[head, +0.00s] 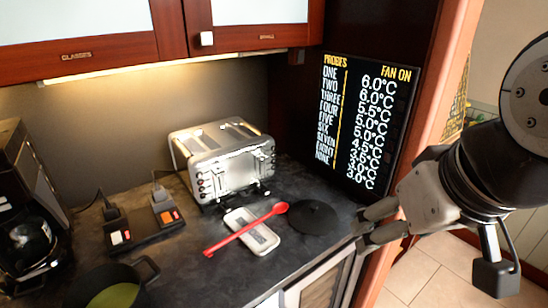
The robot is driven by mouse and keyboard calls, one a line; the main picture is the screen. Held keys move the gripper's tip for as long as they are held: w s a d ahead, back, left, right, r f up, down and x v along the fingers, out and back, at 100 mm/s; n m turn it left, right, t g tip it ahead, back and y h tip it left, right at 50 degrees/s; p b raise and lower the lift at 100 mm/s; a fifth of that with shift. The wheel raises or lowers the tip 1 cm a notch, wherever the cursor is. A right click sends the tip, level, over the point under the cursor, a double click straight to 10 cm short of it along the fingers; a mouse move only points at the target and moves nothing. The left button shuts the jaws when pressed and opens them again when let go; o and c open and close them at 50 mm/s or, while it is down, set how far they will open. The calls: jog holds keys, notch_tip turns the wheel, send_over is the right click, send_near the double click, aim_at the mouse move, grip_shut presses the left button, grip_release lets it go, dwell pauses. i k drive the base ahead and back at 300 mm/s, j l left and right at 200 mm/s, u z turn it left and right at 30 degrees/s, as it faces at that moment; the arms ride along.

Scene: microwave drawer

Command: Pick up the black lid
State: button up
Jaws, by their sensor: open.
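The black lid (312,216) is a flat dark disc with a small raised knob. It lies on the dark countertop near its right end, in front of the display board. My gripper (360,231) comes in from the right of the head view. Its two fingers are apart and point left toward the lid. In the picture the fingertips are just right of the lid, with nothing seen between them. I cannot tell how high they are above the counter.
A red spoon (245,229) lies across a white tray (251,232) left of the lid. A silver toaster (224,160) stands behind. A display board (365,125) stands at the back right. A dark pot (108,287), a power strip (145,226) and a coffee maker (32,215) are at left.

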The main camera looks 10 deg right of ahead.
aim_at(310, 217)
jog(key=u, duration=1.45)
jog(key=l+z, duration=0.2)
jog(key=l, duration=0.5)
jog(key=i+l+z, duration=0.25)
jog(key=l, duration=0.45)
jog(key=k+l, duration=0.05)
jog(key=k, duration=0.05)
